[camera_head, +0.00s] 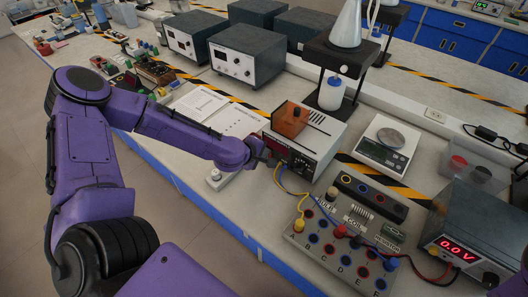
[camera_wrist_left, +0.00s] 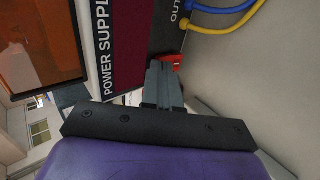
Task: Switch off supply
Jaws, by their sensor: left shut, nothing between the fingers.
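The power supply (camera_head: 322,134) is a pale box with a dark front on the middle bench, and blue and yellow leads come from its front. In the left wrist view its dark red front carries the label "POWER SUPPLY" (camera_wrist_left: 106,50). A red switch (camera_wrist_left: 173,60) sits on that front, beside the "OUT" lettering. My left gripper (camera_head: 268,160) is at the supply's front. Its fingers (camera_wrist_left: 164,72) are shut and empty, with their tips right at the red switch and partly covering it. I cannot tell whether they touch it or how the switch is set. My right gripper is out of view.
A terminal board (camera_head: 345,240) with coloured sockets and leads stands right of the supply. A meter reading 0.0 V (camera_head: 458,246) is at the far right. A scale (camera_head: 388,146) and a stand (camera_head: 338,62) are behind. Papers (camera_head: 215,110) lie left, near my forearm.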

